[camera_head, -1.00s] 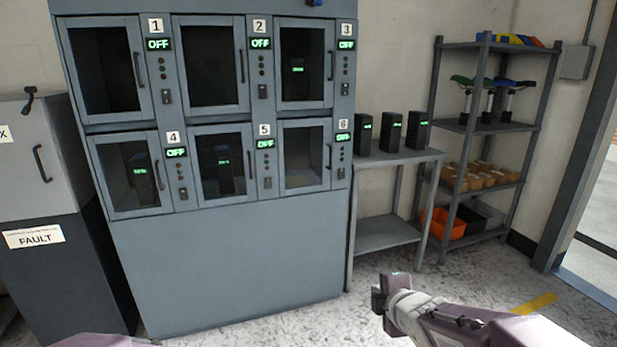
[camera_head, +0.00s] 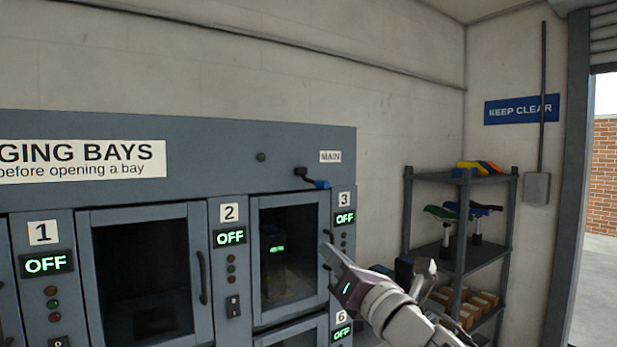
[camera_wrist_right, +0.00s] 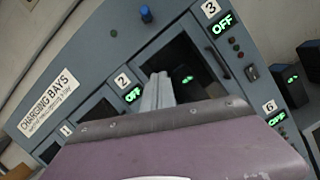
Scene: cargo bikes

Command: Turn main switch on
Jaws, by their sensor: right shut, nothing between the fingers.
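The main switch (camera_head: 312,181) is a dark lever with a blue grip on the upper right of the cabinet front, below and left of the MAIN label (camera_head: 330,157). Its grip points right and slightly down in the head view. Its blue end (camera_wrist_right: 146,14) also shows at the top of the right wrist view. My right gripper (camera_head: 329,252) is shut and empty, below the switch and apart from it, in front of the bay 3 area. Its closed fingers (camera_wrist_right: 158,90) show in the wrist view. My left gripper is not in view.
The charging cabinet (camera_head: 240,143) has bay doors with handles; the visible displays read OFF. A small green light (camera_head: 261,157) sits left of the switch. A shelf rack (camera_head: 462,178) stands at the right. The wall space above the cabinet is clear.

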